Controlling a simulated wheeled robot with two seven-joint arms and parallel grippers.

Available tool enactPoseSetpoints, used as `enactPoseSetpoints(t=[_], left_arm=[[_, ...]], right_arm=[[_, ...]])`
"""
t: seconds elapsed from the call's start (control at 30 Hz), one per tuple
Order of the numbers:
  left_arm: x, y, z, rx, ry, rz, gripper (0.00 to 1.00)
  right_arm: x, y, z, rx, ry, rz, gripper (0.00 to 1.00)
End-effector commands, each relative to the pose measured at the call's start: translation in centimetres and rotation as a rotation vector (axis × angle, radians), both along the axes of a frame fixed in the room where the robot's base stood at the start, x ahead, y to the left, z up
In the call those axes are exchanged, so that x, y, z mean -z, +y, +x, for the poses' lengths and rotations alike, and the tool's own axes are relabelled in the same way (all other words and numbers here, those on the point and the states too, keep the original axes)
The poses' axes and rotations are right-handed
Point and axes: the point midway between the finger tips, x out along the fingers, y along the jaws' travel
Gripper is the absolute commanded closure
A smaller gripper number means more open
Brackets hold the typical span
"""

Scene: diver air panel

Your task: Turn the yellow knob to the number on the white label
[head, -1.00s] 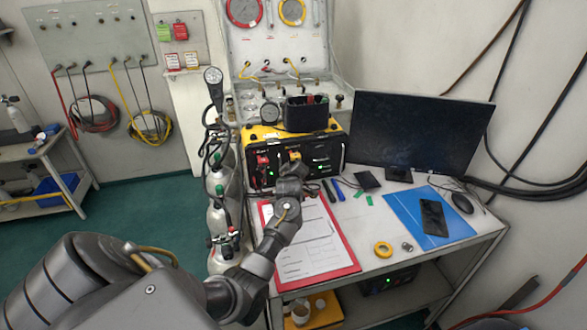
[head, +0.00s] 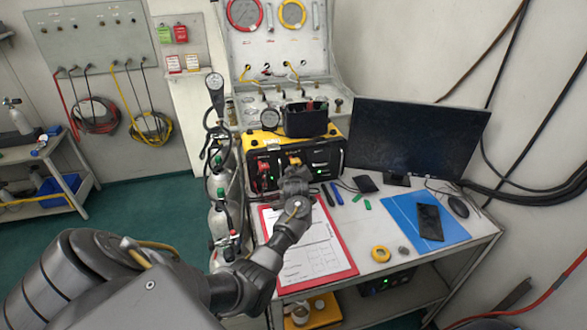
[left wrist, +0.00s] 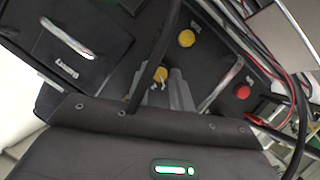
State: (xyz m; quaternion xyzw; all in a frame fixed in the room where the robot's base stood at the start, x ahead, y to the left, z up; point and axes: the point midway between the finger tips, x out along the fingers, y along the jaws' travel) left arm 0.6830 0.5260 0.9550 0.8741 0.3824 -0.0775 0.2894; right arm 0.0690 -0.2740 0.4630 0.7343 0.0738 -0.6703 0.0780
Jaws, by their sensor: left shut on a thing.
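The yellow knob (head: 294,161) is on the front of the black panel box (head: 328,156) with a yellow top. My left gripper (head: 296,172) is at the knob in the head view and covers its lower part. In the left wrist view the knob (left wrist: 161,74) sits between the two grey fingers of my left gripper (left wrist: 162,88), which are shut on it. The number the knob points to cannot be read. I cannot tell which pale marking is the white label. My right gripper is not in view.
A red knob (left wrist: 243,91) and a second yellow knob (left wrist: 187,38) are near the held one in the left wrist view. A red clipboard (head: 349,252), a monitor (head: 415,135) and a blue mat (head: 400,207) are on the table. Gas cylinders (head: 222,220) stand at its left.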

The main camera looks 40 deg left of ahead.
Motion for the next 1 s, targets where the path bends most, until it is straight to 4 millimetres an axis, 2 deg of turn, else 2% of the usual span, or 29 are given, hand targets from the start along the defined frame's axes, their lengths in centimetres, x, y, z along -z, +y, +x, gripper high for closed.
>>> enactPoseSetpoints(t=[0.03, 0.1, 0.47, 0.77, 1.0], left_arm=[[-0.5, -0.2, 0.1, 0.002, 0.038, 0.022, 1.00], [-0.5, -0.2, 0.2, 0.002, 0.094, 0.060, 1.00], [-0.2, -0.3, 0.4, 0.003, 0.374, 0.257, 1.00], [0.1, -0.5, 0.6, 0.002, 0.608, 0.420, 1.00], [0.4, -0.6, 0.8, 0.002, 0.794, 0.550, 1.00]], right_arm=[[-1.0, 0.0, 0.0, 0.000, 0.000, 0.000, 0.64], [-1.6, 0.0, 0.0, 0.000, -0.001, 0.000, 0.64], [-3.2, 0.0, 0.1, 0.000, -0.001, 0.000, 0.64], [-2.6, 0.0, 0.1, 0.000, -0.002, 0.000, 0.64], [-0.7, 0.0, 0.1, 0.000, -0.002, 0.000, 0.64]])
